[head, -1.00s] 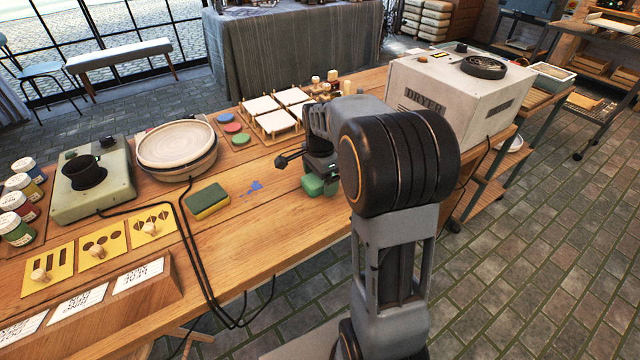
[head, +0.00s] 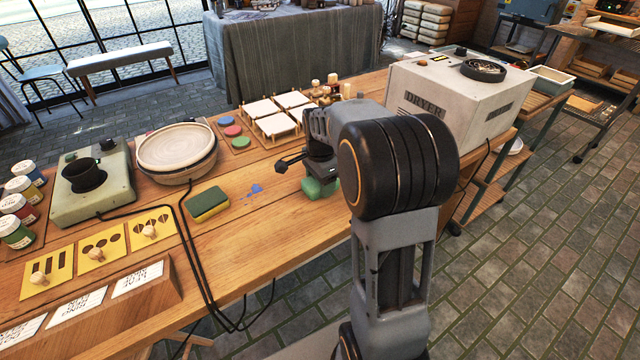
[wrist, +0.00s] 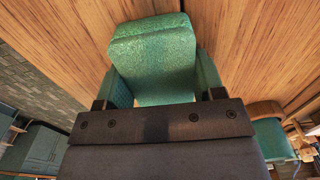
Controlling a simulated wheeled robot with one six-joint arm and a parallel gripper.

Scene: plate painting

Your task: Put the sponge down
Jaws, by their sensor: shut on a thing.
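My gripper (head: 320,181) is low over the wooden table, near its front edge. In the wrist view it is shut on a speckled green sponge (wrist: 155,55), with a green finger along each side. The wood lies close behind the sponge. I cannot tell whether the sponge touches the table. In the head view the held sponge and fingers blend into one green shape, partly hidden by my arm. A second block, green on top and yellow below, like a sponge (head: 207,202), lies flat on the table to the left.
Blue paint spots (head: 252,192) mark the wood between the lying block and my gripper. A round plate stack (head: 177,150) stands behind. White tiles on wooden stands (head: 272,123) are behind my gripper, and the dryer (head: 440,110) is right. Black cables cross the table at left.

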